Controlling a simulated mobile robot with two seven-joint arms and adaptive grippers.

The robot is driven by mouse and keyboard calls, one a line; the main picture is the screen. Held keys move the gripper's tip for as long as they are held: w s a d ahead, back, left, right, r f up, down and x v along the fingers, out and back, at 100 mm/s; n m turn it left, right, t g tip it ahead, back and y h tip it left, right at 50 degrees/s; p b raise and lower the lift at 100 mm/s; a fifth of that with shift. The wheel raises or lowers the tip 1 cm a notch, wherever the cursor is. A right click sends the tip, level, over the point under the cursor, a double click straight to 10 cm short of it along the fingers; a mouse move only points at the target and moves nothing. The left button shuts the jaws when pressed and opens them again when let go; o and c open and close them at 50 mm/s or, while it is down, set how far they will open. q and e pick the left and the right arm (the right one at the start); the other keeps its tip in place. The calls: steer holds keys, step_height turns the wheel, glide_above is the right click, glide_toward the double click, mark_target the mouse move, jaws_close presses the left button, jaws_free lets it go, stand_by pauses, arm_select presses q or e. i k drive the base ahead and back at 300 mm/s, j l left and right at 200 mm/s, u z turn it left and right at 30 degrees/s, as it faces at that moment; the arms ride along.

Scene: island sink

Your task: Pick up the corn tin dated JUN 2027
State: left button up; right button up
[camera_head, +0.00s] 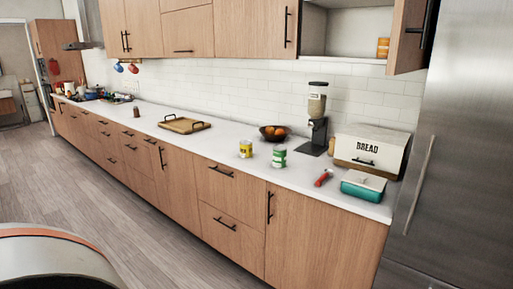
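Two tins stand upright, a small gap apart, on the white counter. One tin with a yellow and white label (245,149) is on the left. The other tin, with a green and white label (279,156), is to its right and a little nearer. The print is too small to read, so I cannot tell which is corn or see any date. Neither of my grippers is in view.
A fruit bowl (273,132) and a coffee grinder (316,118) stand behind the tins. To the right are a red object (323,178), a teal box (363,186) and a bread box (369,152). A wooden tray (184,125) lies left. The counter (222,145) is clear between tray and tins.

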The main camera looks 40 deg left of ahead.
mark_target(246, 146)
steer(key=i+j+z, duration=0.15)
steer(key=j, duration=0.35)
steer(key=j+z, duration=0.1)
steer(key=j, duration=0.35)
steer(key=i+j, duration=0.1)
steer(key=j, duration=0.55)
steer(key=i+j+z, duration=0.1)
steer(key=j, duration=1.2)
steer(key=i+z, duration=0.05)
